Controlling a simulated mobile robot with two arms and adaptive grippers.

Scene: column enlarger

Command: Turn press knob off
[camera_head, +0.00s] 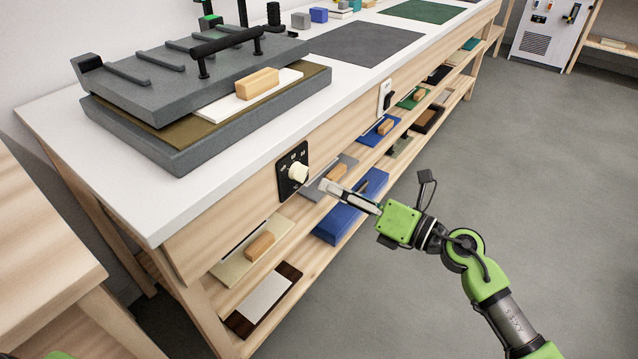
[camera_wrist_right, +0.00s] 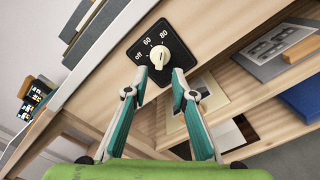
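The knob (camera_head: 298,172) is a cream dial on a black plate (camera_head: 284,186) fixed to the wooden front of the bench. In the right wrist view the knob (camera_wrist_right: 159,57) has marks "off", "60" and "80" around it; its exact setting is hard to tell. My right gripper (camera_head: 325,185) is just in front and to the right of the knob in the head view. In the right wrist view its two fingers (camera_wrist_right: 159,76) are apart, with their tips just below the knob and nothing held between them. My left gripper does not show.
A grey press (camera_head: 180,85) with a black handle stands on the white benchtop above the knob. A white switch (camera_head: 386,95) is farther along the front. Shelves below hold boards and a blue box (camera_head: 338,223). Grey floor (camera_head: 540,200) to the right is clear.

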